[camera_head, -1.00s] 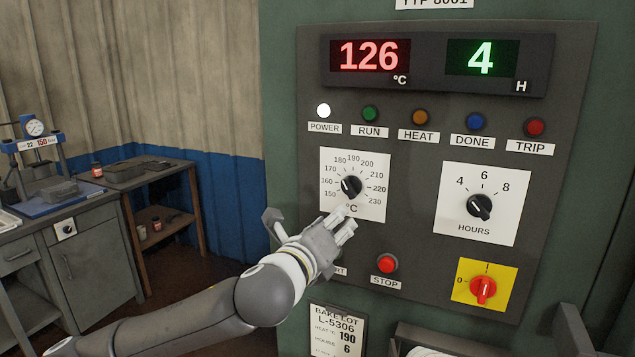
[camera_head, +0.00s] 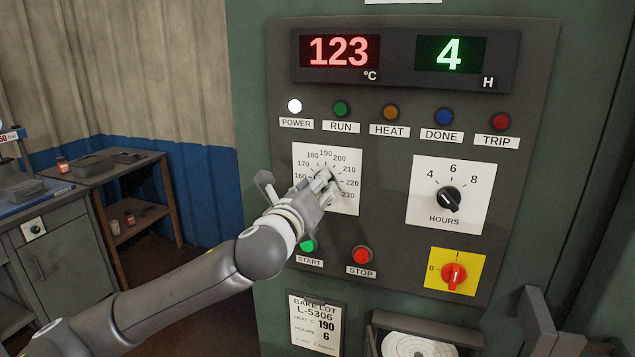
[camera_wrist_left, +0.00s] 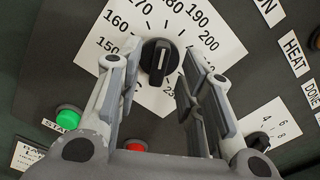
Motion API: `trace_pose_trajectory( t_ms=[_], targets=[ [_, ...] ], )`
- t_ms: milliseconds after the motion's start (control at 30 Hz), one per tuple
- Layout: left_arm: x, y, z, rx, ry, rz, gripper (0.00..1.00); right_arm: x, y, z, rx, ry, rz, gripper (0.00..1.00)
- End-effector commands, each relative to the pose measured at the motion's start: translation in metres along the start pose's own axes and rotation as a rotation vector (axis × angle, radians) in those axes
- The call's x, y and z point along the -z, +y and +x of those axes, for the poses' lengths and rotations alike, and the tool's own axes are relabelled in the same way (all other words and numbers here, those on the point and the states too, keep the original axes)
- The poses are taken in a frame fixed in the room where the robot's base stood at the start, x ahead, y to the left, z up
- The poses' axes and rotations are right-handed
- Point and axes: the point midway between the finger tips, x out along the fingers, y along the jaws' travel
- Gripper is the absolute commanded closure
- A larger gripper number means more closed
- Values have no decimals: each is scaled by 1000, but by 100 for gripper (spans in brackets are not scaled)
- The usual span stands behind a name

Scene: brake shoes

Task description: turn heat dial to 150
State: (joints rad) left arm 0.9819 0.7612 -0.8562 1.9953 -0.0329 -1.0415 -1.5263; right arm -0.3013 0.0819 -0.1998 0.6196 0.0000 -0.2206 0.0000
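The heat dial is a black knob (camera_wrist_left: 158,58) on a white scale plate (camera_head: 352,154) marked from 150 to 230. In the head view my left gripper (camera_head: 328,180) covers the knob. In the left wrist view my left gripper (camera_wrist_left: 157,72) is open, with one finger on each side of the knob and gaps showing between. I cannot tell from this view whether the fingertips reach over the knob's depth. The knob's exact setting is unclear. The red display (camera_head: 338,51) reads 123 °C. My right gripper is not in view.
The hours dial (camera_head: 448,199) is right of the heat dial. The green start button (camera_head: 308,245), red stop button (camera_head: 362,255) and red switch (camera_head: 454,274) sit below. Indicator lamps line the panel above. A workbench (camera_head: 128,170) stands at left.

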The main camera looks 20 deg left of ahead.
Motion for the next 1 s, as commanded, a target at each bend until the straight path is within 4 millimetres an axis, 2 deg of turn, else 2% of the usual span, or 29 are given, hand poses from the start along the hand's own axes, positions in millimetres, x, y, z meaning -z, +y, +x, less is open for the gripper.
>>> trace_pose_trajectory(
  t_ms=[200,467,533,767,1000],
  targets=[
    [0,0,12,-1,1,0,65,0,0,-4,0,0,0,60],
    [1,0,12,0,1,0,65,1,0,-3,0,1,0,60],
    [1,0,12,0,1,0,70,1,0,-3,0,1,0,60],
    [1,0,12,0,1,0,100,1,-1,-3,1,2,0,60],
    [1,1,12,-1,1,-6,100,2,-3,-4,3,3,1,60]
  ],
)
